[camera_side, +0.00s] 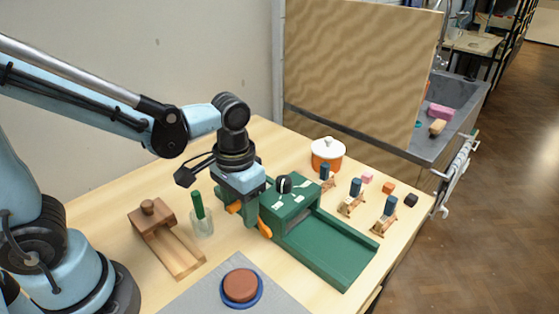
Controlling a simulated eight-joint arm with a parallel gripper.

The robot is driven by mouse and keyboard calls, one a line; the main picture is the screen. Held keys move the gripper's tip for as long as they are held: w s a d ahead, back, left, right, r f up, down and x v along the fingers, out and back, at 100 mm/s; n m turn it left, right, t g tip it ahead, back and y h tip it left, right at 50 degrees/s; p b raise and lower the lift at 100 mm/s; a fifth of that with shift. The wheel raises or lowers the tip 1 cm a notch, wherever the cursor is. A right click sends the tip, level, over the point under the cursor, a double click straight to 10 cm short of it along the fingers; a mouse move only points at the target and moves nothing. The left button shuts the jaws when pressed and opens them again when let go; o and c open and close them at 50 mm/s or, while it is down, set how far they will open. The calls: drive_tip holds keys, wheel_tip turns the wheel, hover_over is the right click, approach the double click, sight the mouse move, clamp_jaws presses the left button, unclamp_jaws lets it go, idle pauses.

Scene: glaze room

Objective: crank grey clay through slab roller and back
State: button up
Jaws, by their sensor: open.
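The green slab roller (340,252) stands on the wooden table. Its raised box has a black knob (284,183) and pale labels on top, and its flat bed runs toward the lower right. My gripper (250,219) points down at the left end of the roller box, with its orange fingers open and apart. The fingers are very close to the box's end; I cannot tell whether they touch it. The crank is not clearly visible, as my gripper covers that side. I see no grey clay on the bare part of the bed.
A wooden block tool (178,252) and a clear cup (202,228) with a green stick stand left. A red-brown disc (240,285) sits on a blue-rimmed base in front. An orange pot (327,158), small wooden stands (351,203) and small blocks (388,187) stand behind the roller.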

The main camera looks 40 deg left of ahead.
drive_tip(key=shift+d+r, duration=0.15)
drive_tip(key=shift+d, duration=0.55)
drive_tip(key=shift+d+r, duration=0.2)
drive_tip(key=shift+d, duration=0.5)
drive_tip(key=shift+d+r, duration=0.2)
drive_tip(key=shift+d, duration=0.45)
drive_tip(key=shift+d+r, duration=0.15)
drive_tip(key=shift+d, duration=0.95)
drive_tip(key=d, duration=0.1)
drive_tip(key=d+f, duration=0.1)
drive_tip(key=shift+d+f, duration=0.1)
drive_tip(key=shift+d, duration=0.2)
drive_tip(key=shift+d+f, duration=0.1)
